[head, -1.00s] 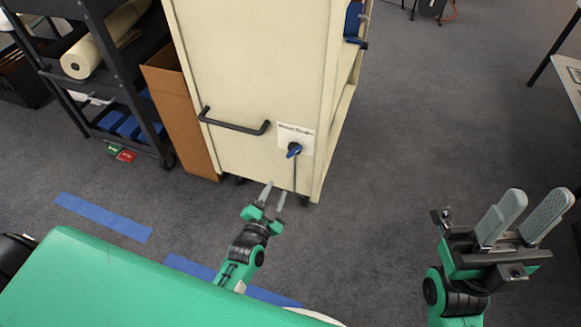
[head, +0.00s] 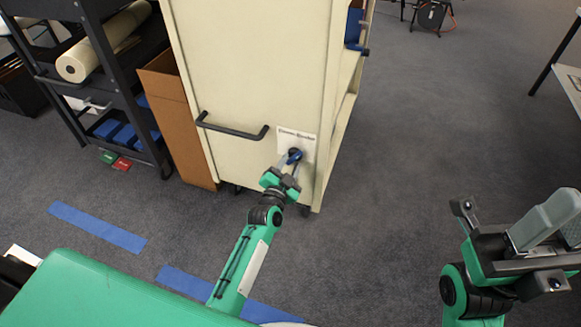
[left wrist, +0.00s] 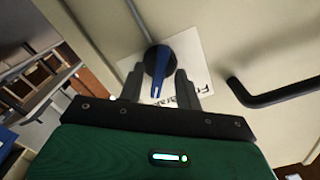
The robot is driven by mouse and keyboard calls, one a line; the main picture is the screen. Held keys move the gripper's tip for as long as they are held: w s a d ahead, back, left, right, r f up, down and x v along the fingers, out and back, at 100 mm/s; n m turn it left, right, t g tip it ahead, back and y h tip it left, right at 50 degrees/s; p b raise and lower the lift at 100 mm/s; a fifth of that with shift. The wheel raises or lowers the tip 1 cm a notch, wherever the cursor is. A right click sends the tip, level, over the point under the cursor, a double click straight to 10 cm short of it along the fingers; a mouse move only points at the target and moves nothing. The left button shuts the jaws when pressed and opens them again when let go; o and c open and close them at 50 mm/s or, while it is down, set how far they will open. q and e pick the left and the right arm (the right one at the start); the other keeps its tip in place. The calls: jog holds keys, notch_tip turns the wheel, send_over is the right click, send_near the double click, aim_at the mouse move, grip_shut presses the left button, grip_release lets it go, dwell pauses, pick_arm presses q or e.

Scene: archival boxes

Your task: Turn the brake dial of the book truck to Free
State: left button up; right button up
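The cream book truck (head: 250,75) stands ahead with its end panel facing me. Its blue brake dial (head: 295,154) sits on a white label plate (head: 309,146) low on that panel. In the left wrist view the dial (left wrist: 157,68) has a blue pointer with a white mark, aimed down toward my gripper. My left gripper (head: 286,165) is at the dial; its fingers (left wrist: 158,88) are apart, one on each side of the pointer, with small gaps showing. The label's lettering is partly covered. My right gripper (head: 551,225) is open and empty, cut by the right edge.
A black bar handle (head: 232,131) sticks out of the panel left of the dial. A cardboard box (head: 178,130) and a dark shelf cart (head: 95,85) stand left of the truck. Blue tape (head: 97,227) marks the floor. The carpet right of the truck is clear.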

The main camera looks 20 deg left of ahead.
pick_arm(q)
jog(key=shift+w, duration=0.3)
grip_shut()
